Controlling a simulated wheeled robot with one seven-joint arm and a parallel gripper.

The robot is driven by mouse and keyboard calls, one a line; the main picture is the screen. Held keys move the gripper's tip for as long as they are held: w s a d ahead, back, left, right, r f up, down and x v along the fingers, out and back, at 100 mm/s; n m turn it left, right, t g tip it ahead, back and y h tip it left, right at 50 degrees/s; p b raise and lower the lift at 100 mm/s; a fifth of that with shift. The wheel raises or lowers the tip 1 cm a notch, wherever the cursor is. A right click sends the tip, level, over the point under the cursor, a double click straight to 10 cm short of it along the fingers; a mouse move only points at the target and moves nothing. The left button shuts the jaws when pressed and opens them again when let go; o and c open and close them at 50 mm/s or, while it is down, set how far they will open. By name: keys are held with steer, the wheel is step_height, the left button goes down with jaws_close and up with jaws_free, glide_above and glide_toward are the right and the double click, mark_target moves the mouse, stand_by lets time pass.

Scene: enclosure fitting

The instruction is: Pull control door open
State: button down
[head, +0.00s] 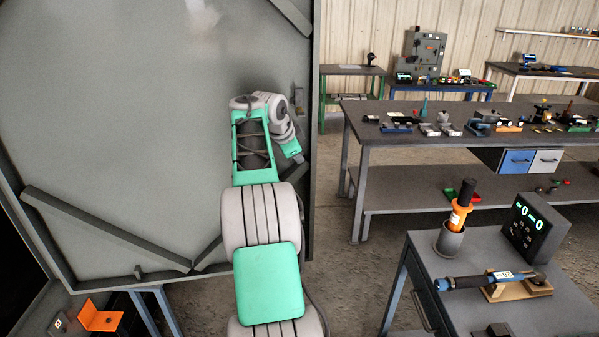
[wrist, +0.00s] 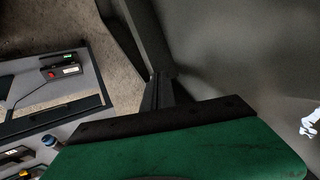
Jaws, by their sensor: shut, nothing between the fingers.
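The control door is a large grey metal panel (head: 150,110) that fills the left of the head view, with braces along its lower part and a raised rim. Its free right edge stands out over open floor. In the wrist view its grey face (wrist: 235,60) is on the right and its dark rim runs down to the fingers. My gripper (wrist: 160,88) is shut and empty, its fingertips close to that rim. Whether they touch it I cannot tell. In the head view my arm crosses in front of the door and hides the fingers.
A dark opening and an orange bracket (head: 101,317) are at the lower left. A grey cart (head: 490,310) with a screwdriver-like tool, a cup and a display stands at lower right. A long workbench (head: 400,138) with small parts is behind it. Bare concrete floor lies between.

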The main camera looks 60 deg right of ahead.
steer(key=s+a+r+n, duration=0.2)
steer(key=a+r, duration=0.6)
steer(key=w+a+f+n+y, duration=0.2)
steer(key=a+f+n, duration=0.2)
steer(key=f+n, duration=0.75)
steer(key=s+a+f+n+y, duration=0.2)
steer(key=a+f, duration=0.9)
steer(key=s+a+f+n+y, duration=0.2)
steer(key=s+a+n, duration=0.25)
steer(key=a, duration=0.95)
steer(key=s+a+f+n+y, duration=0.1)
steer(key=s+a+f+n, duration=0.3)
steer(key=a, duration=0.9)
steer(key=w+a+r+n+t, duration=0.1)
steer(key=a+r+n+t, duration=0.1)
steer(key=a+r, duration=0.5)
steer(key=shift+a+r, duration=0.15)
steer(key=shift+a, duration=0.1)
